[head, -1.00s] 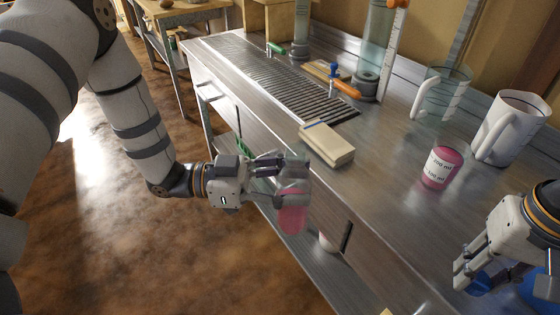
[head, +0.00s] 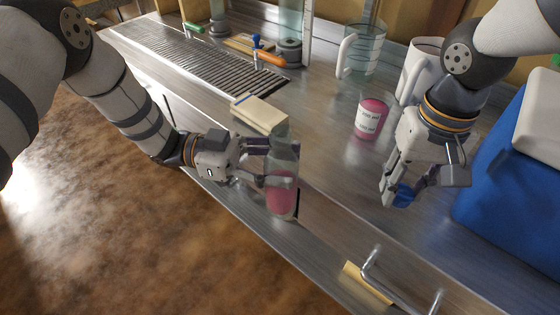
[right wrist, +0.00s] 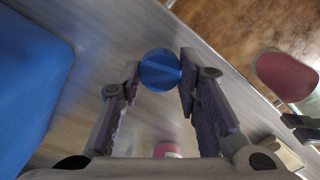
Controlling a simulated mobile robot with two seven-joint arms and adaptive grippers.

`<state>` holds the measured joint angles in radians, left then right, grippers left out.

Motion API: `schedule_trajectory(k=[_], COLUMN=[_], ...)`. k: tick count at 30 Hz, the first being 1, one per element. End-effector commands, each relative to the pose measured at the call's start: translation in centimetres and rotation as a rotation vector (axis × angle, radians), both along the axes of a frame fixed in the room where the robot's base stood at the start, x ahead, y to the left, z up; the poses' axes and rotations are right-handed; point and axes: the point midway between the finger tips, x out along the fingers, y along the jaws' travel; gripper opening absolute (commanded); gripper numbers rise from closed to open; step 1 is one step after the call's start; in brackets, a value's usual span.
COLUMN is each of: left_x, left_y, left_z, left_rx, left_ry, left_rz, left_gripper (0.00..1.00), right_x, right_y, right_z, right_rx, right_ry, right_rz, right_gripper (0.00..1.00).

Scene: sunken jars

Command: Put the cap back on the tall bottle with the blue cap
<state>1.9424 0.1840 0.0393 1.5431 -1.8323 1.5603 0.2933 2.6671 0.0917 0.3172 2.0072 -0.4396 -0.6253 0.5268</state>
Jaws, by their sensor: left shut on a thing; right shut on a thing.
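The tall bottle (head: 282,185) is clear with pink liquid in its lower part and shows no cap on top. My left gripper (head: 280,165) is shut on the bottle and holds it about upright near the counter's front edge. In the right wrist view the pink of the bottle (right wrist: 286,76) shows at the right. My right gripper (head: 395,198) is shut on the blue cap (head: 404,194), to the right of the bottle and apart from it. In the right wrist view the round blue cap (right wrist: 160,70) sits between the fingertips.
A clear jug (head: 364,52) and a white jug (head: 422,68) stand at the back. A blue cooler box (head: 510,190) stands at the right.

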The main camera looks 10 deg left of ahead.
Motion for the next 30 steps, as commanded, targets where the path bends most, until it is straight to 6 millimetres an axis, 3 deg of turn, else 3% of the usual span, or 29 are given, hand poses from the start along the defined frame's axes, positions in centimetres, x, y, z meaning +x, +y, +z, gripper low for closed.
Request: schedule_trajectory(k=[3, 9, 18, 24, 30], left_x=[0.0, 0.0, 0.0, 0.0, 0.0], left_y=[0.0, 0.0, 0.0, 0.0, 0.0], left_z=[0.1, 0.1, 0.1, 0.1, 0.1], left_rx=[-0.002, -0.002, -0.002, -0.002, -0.002], left_ry=[-0.002, -0.002, -0.002, -0.002, -0.002], left_rz=[0.000, 0.000, 0.000, 0.001, 0.001], left_gripper=[0.00, 0.00, 0.00, 0.00, 0.00], right_x=[2.4, 4.4, 3.8, 3.0, 2.9], right_y=[3.5, 9.8, 17.9, 19.8, 20.0], right_z=[2.3, 6.8, 13.5, 15.5, 15.7], right_rx=[0.003, 0.002, 0.002, 0.001, 0.000], right_ry=[-0.005, 0.000, 0.004, 0.008, 0.008], right_rz=[0.057, 0.142, 0.237, 0.260, 0.262], right_gripper=[0.22, 0.22, 0.22, 0.22, 0.22])
